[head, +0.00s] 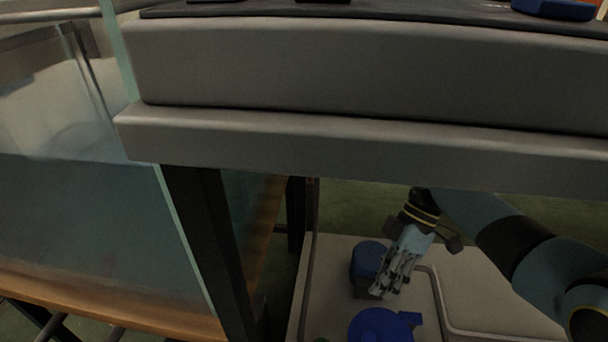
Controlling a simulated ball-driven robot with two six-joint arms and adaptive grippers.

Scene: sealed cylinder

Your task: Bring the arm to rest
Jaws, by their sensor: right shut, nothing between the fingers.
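My right arm comes in from the right edge, below the table top, in the head view. My right gripper (383,290) points down and to the left, its fingers shut with nothing between them. It is over a low light-coloured surface, in front of or beside a dark blue round object (367,262); I cannot tell whether they touch. A brighter blue object (381,326) with a small tab lies just below the fingertips, cut off by the lower edge. My left gripper is not in view.
A thick grey table (370,70) spans the top, with a blue item (553,9) on it. Its dark leg (215,250) stands left of the low surface (490,290). A glass panel (160,180) and a wooden-edged bench (110,305) are at left. A bent rail (440,305) lies right of the gripper.

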